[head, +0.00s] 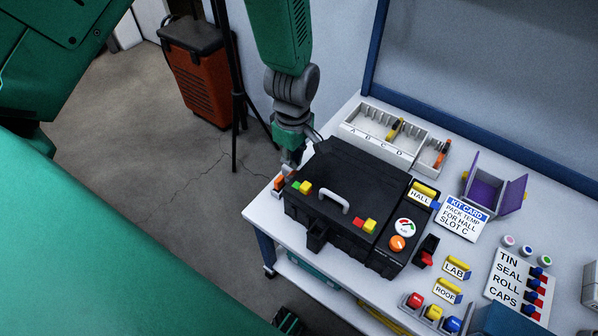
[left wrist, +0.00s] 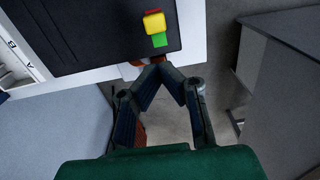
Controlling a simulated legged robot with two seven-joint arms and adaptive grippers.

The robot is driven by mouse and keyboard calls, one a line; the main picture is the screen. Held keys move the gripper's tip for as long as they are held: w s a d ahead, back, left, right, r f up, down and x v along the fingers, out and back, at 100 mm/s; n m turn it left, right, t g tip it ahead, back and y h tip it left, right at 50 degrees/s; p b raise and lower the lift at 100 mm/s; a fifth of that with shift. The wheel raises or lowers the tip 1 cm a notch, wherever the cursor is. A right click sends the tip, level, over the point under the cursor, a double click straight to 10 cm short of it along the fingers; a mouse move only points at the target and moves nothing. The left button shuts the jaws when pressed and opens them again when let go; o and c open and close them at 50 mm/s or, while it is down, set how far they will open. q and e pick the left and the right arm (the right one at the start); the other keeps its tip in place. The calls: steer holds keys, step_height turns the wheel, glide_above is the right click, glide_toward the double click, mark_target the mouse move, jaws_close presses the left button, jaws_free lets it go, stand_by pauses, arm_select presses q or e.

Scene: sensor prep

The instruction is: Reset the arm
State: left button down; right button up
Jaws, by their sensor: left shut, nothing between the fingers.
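My left gripper (head: 288,160) hangs down at the left end of the table, beside the back left corner of the black case (head: 335,168). In the left wrist view the fingertips of my left gripper (left wrist: 165,68) meet with nothing between them, just off the edge of the case (left wrist: 95,30). The case lid is closed, with a grey handle (head: 321,198) on top. A small orange item (head: 279,183) lies at the table's left edge close to the gripper; it is partly hidden. My right gripper is not in view.
The white table (head: 262,217) also bears a tray lettered A to D (head: 378,145), a kit card (head: 462,217), a purple open box (head: 484,190), labels and coloured buttons. An orange cart (head: 197,80) and a black stand (head: 236,110) are behind.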

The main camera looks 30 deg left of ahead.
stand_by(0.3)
arm_select(q)
steer(key=s+a+f+m, duration=0.1)
steer(key=s+f+m, duration=0.4)
steer(key=s+m, duration=0.4)
steer(key=s+a+f+m, duration=0.1)
steer(key=s+f+m, duration=0.4)
steer(key=s, duration=0.8)
steer(key=m, duration=0.3)
steer(key=shift+s+a+m+t, duration=0.2)
steer(key=shift+s+m+t, duration=0.1)
steer(key=shift+m, duration=0.1)
